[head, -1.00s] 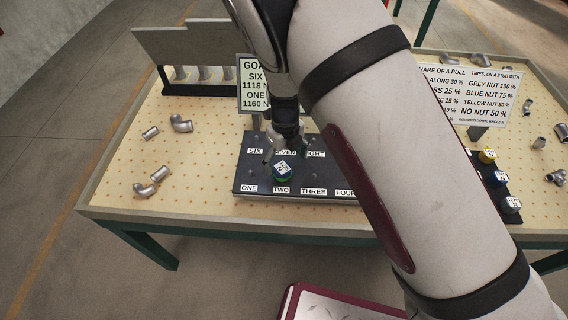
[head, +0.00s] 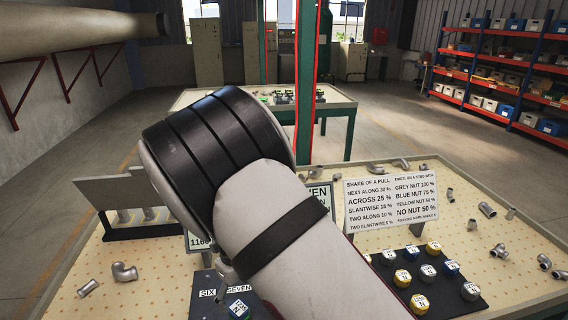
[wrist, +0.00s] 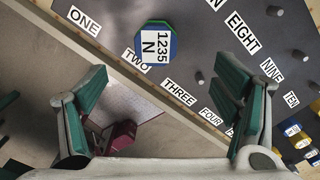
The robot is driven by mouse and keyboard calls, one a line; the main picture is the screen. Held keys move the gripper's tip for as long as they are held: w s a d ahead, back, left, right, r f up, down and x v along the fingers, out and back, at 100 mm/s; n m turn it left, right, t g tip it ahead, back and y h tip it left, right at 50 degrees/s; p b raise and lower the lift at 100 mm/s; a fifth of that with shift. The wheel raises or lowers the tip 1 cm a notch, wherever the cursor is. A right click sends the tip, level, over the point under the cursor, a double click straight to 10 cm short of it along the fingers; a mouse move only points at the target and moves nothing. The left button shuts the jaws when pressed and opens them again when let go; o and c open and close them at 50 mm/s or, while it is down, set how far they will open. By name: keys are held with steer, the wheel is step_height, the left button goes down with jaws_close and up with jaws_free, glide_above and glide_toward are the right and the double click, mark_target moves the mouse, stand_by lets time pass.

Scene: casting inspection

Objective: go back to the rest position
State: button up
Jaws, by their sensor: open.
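My gripper (wrist: 160,118) is open and empty in the wrist view, its two green-padded fingers wide apart. It is above the front edge of the dark stud plate (wrist: 200,30), with labels such as ONE, TWO, THREE and FOUR. A blue and green nut (wrist: 156,44) marked 1235 N sits on the plate near the label TWO, apart from the fingers. It also shows in the head view (head: 238,307), at the bottom edge. My arm covers much of the middle there and hides most of the plate; the gripper's fingertips are hard to make out.
A sign with percentages (head: 391,199) stands on the pegboard table (head: 70,290). A dark tray (head: 440,308) with several yellow, blue and grey nuts is at the right. Pipe fittings (head: 124,271) lie about. A grey panel (head: 125,177) stands at the left. Shelves (head: 505,75) are far behind.

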steer(key=d+r+n+t+y+b, duration=0.1)
steer(key=d+r+n, duration=0.5)
steer(key=d+r, duration=0.5)
steer(key=d+r+n+t+y+b, duration=0.15)
steer(key=d+r+n, duration=0.5)
steer(key=r, duration=0.75)
steer(key=s+d+r+n+t+h, duration=0.1)
steer(key=s+d+r+n, duration=0.2)
steer(key=s+d+n, duration=0.3)
steer(key=s+d+r+n+t+h+b, duration=0.1)
steer(key=s+d+r+n+t, duration=0.1)
steer(key=s+d+n, duration=0.4)
steer(key=shift+s+d+r+n, duration=0.35)
steer(key=shift+s+d+r, duration=0.5)
steer(key=shift+s+d, duration=1)
steer(key=shift+h, duration=0.25)
